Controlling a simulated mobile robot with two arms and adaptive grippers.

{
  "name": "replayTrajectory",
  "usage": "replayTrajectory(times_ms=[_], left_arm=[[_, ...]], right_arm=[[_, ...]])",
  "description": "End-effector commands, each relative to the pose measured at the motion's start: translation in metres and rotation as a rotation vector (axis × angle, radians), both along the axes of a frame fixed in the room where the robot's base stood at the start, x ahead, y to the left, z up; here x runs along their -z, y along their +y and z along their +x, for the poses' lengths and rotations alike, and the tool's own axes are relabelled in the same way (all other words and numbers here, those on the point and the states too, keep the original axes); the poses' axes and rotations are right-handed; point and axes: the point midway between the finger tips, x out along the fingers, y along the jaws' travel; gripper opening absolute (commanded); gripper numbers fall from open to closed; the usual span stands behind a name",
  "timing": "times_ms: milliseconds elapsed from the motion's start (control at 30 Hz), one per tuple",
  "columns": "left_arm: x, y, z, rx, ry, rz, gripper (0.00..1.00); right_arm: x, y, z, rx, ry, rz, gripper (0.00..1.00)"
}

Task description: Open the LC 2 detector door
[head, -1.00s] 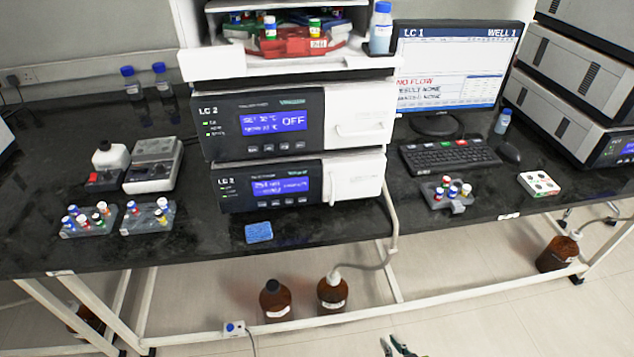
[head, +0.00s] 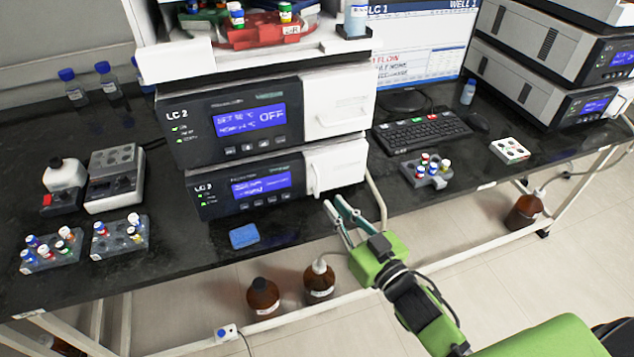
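The LC 2 stack has two black-fronted modules with blue displays. The upper module (head: 225,125) is labelled LC 2 and shows OFF. The lower module (head: 240,189) has a small label that is hard to read. Each has a white door at its right: the upper door (head: 350,95) and the lower door (head: 342,160) with a vertical handle (head: 316,180) at its left edge. Both doors look shut. My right gripper (head: 333,203) is green with grey fingers, open and empty, just below and right of the lower handle, apparently not touching it. My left gripper is out of view.
A blue sponge-like block (head: 244,236) lies before the lower module. Tubing (head: 377,195) runs down at the stack's right. Brown bottles (head: 263,296) stand below the bench. Vial racks (head: 427,170) and a keyboard (head: 422,133) are to the right.

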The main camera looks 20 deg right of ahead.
Motion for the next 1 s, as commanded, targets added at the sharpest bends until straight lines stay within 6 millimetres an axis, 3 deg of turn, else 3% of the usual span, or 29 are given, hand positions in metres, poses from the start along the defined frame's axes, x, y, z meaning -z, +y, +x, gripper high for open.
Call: replayTrajectory(times_ms=[200, 433, 900, 933, 1000], left_arm=[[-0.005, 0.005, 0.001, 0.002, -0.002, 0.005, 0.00], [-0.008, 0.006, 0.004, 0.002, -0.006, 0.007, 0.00], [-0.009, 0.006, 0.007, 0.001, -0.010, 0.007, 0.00], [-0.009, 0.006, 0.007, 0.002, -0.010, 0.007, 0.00], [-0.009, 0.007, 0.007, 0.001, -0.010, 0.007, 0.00]], right_arm=[[-0.002, 0.010, 0.041, 0.000, -0.002, -0.001, 0.11], [0.000, 0.017, 0.072, 0.000, 0.001, -0.001, 0.11], [0.001, 0.020, 0.083, 0.000, 0.002, -0.001, 0.11], [0.001, 0.020, 0.083, 0.000, 0.002, -0.001, 0.03], [0.001, 0.020, 0.083, 0.000, 0.002, -0.001, 0.00]])
